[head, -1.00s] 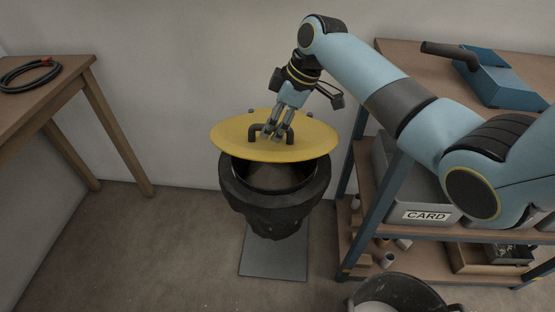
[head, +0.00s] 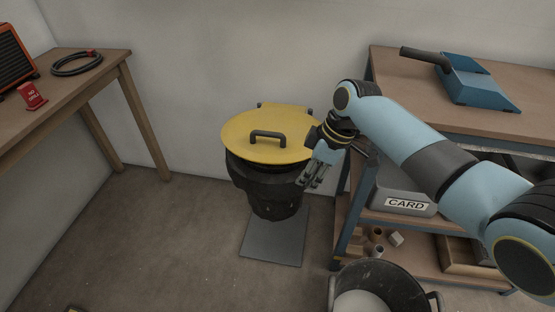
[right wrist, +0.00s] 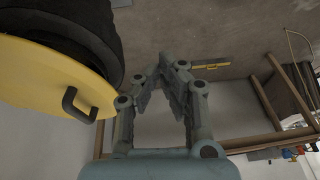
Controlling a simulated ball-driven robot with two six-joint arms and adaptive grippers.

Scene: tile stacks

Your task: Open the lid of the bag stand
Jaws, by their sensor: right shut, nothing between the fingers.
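The round yellow lid (head: 250,143) lies down over the mouth of the bag stand (head: 268,198), with its dark handle (head: 268,133) on top and hinge parts at the wall side. A black bag hangs below the lid. My right gripper (head: 312,184) is shut and empty, just right of the bag and apart from the handle. In the right wrist view the fingers (right wrist: 165,72) converge with nothing between them. The lid (right wrist: 40,75) and its handle (right wrist: 78,104) show at the left there. The bag's inside is hidden. My left gripper is not in view.
A shelf unit (head: 350,225) with a CARD box (head: 405,204) stands close to the right. A dark bucket (head: 385,285) is at the front right. A wooden table (head: 100,85) stands at the left. The floor (head: 175,235) left of the stand is clear.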

